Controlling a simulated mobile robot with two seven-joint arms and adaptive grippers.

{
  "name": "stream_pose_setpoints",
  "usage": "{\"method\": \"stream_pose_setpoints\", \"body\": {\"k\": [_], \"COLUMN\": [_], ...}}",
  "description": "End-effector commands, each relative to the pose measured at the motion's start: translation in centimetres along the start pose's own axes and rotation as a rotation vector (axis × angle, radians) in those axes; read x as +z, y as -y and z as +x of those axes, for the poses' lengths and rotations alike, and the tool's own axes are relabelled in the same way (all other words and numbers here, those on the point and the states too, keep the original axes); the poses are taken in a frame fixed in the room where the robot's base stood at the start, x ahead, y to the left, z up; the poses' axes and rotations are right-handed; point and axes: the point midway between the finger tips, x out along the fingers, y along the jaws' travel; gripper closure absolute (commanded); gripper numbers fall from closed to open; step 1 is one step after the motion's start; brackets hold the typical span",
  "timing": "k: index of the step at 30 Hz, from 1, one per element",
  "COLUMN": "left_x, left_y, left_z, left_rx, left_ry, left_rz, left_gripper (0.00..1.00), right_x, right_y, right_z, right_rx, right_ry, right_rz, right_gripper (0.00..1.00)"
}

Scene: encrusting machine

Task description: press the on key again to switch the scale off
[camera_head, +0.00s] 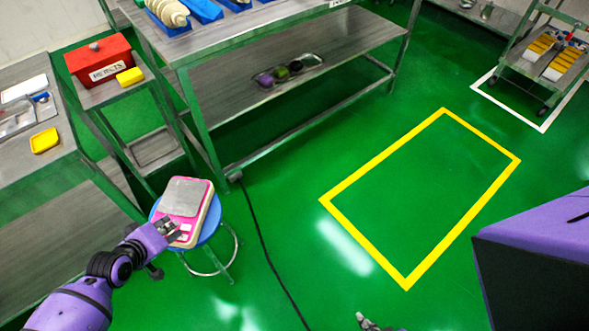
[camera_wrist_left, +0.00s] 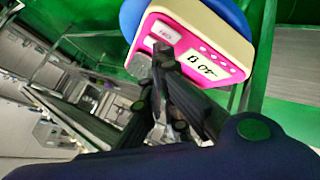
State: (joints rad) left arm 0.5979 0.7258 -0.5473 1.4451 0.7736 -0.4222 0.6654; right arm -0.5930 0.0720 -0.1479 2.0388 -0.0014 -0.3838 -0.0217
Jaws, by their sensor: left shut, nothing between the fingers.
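The scale (camera_head: 183,201) is pink and cream with a grey metal plate. It sits on a blue round stool (camera_head: 218,222). In the left wrist view the scale's pink front panel (camera_wrist_left: 203,38) shows a lit display (camera_wrist_left: 202,64) with dark characters, and white keys (camera_wrist_left: 165,32) beside it. My left gripper (camera_head: 172,229) is shut and empty at the panel's front edge. In the left wrist view its fingertips (camera_wrist_left: 162,52) lie right by the keys; I cannot tell whether they touch one. Grey tips at the bottom of the head view seem to be my right gripper (camera_head: 367,322), mostly cut off.
A steel table (camera_head: 60,180) with a yellow block (camera_head: 44,141) stands left of the stool. A red box (camera_head: 98,60) sits on a small stand behind. A black cable (camera_head: 262,235) runs along the floor right of the stool. The yellow-outlined floor area (camera_head: 425,200) is clear.

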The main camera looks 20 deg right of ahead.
Motion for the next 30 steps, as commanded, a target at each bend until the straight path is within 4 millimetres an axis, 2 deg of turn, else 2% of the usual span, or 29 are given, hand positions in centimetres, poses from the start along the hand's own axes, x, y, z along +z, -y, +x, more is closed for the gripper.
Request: {"method": "stream_pose_setpoints", "body": {"k": [9, 30], "left_x": [0.02, 0.46], "left_y": [0.01, 0.47], "left_z": [0.01, 0.66], "left_rx": [0.0, 0.0], "left_ry": [0.0, 0.0], "left_rz": [0.0, 0.0], "left_gripper": [1.0, 1.0], "right_x": [-0.34, 0.3], "right_y": [0.08, 0.14], "right_z": [0.2, 0.54], "right_rx": [-0.002, -0.003], "right_ry": [-0.006, 0.002], "right_rz": [-0.001, -0.001], "right_gripper": [1.0, 1.0]}}
